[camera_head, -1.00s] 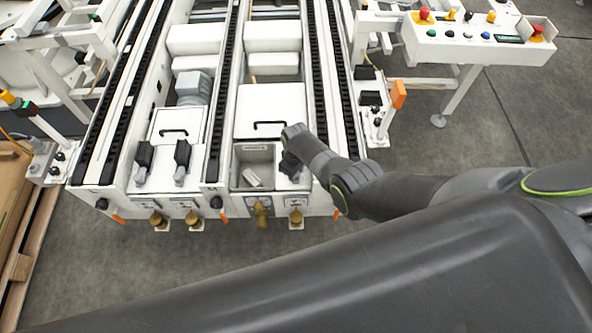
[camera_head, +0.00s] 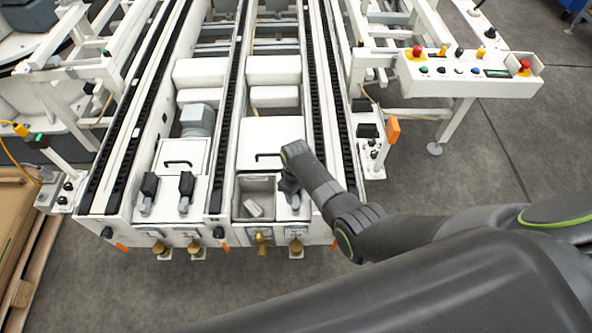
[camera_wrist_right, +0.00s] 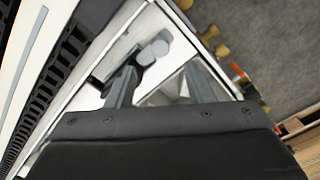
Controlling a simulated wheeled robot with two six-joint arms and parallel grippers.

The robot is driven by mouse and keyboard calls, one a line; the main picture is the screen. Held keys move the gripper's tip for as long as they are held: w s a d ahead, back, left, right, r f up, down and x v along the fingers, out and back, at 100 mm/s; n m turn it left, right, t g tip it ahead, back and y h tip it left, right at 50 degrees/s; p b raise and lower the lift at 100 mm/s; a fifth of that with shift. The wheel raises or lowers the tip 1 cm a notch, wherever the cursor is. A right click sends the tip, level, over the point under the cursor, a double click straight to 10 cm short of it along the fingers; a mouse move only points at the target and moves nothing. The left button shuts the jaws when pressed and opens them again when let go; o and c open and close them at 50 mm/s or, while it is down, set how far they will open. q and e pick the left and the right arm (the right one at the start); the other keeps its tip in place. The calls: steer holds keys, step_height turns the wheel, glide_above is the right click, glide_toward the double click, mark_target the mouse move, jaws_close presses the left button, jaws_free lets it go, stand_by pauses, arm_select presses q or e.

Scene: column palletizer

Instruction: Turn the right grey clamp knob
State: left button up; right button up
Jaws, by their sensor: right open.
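My right gripper (camera_head: 289,188) points down over the front right bay of the white conveyor frame, at the right side of an open box. In the right wrist view its two grey fingers (camera_wrist_right: 162,82) stand apart with a gap between them. A light grey knob (camera_wrist_right: 152,51) shows just beyond the fingertips, nearer the left finger; contact cannot be told. In the head view a small grey part of it (camera_head: 295,203) shows below the gripper, and the rest is hidden. Two dark clamps with grey ends (camera_head: 147,192) (camera_head: 185,190) stand in the left bay. My left gripper is not in view.
The open box (camera_head: 254,203) holds a small pale block. Brass fittings (camera_head: 263,242) stick out along the frame's front edge. A control panel (camera_head: 470,78) with coloured buttons stands at the upper right. An orange part (camera_head: 393,129) stands right of my arm.

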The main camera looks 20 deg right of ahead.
step_height(320, 180, up, 9)
steer(key=p, duration=0.1)
steer(key=shift+p, duration=0.3)
steer(key=shift+r, duration=0.1)
stand_by(0.3)
steer(key=s+d+r+m+t, duration=0.15)
steer(key=s+d+m, duration=0.25)
steer(key=s+d, duration=0.8)
steer(key=s+d+r+m+t+h, duration=0.1)
steer(key=s+d+r+m, duration=0.1)
steer(key=s+r, duration=0.5)
steer(key=s+d+r+m+t+h, duration=0.1)
steer(key=s+r+m, duration=0.15)
steer(key=s, duration=0.75)
step_height(320, 180, down, 23)
steer(key=d+g, duration=0.1)
steer(key=d, duration=0.1)
steer(key=s+a+f+g+y, duration=0.1)
steer(key=s+f, duration=1.4)
steer(key=f, duration=0.2)
steer(key=shift+a+n, duration=0.35)
steer(key=shift+n, duration=0.1)
